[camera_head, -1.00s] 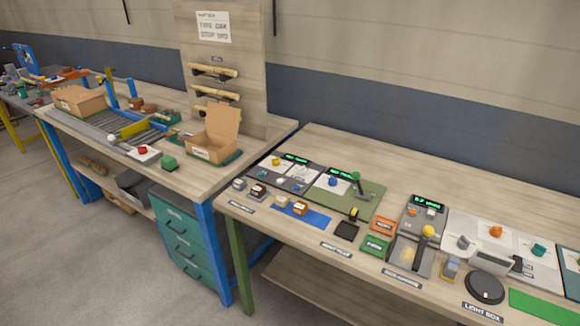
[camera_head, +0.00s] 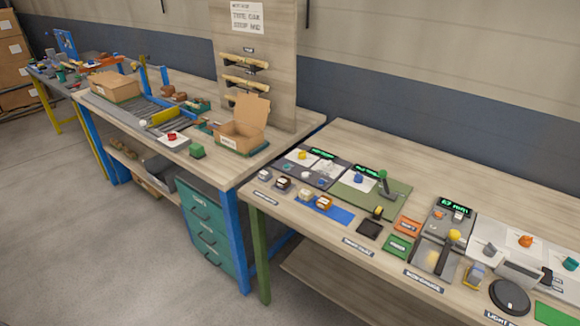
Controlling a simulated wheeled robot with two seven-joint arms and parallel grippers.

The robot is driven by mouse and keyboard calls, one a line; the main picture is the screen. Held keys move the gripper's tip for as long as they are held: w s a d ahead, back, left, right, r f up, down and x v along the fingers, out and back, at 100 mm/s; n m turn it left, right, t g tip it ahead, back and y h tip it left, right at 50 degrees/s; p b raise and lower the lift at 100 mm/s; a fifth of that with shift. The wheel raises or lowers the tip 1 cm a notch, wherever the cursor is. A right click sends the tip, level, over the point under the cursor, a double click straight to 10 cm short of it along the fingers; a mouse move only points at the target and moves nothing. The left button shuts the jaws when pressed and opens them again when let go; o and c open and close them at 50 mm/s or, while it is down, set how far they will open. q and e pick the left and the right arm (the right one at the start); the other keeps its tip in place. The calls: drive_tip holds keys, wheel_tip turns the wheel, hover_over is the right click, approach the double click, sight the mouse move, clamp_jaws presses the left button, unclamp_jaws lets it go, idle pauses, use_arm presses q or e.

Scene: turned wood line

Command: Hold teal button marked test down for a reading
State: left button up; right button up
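A teal button or knob (camera_head: 571,264) sits on a white panel at the right edge of the head view. Its lettering is too small to read, so I cannot tell whether it is the one marked test. An orange knob (camera_head: 525,241) and a grey knob (camera_head: 489,249) stand to its left. A gauge unit (camera_head: 440,222) with a lit green display that seems to read 67 mm is further left, with a yellow knob (camera_head: 454,235) just below it. Neither of my grippers shows in this view.
The wooden bench (camera_head: 410,165) is clear along its back. A green lever (camera_head: 383,176) stands up from an olive board. A round black disc (camera_head: 510,297) lies near the front edge. A second bench at left holds an open carton (camera_head: 243,135) and teal drawers stand below.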

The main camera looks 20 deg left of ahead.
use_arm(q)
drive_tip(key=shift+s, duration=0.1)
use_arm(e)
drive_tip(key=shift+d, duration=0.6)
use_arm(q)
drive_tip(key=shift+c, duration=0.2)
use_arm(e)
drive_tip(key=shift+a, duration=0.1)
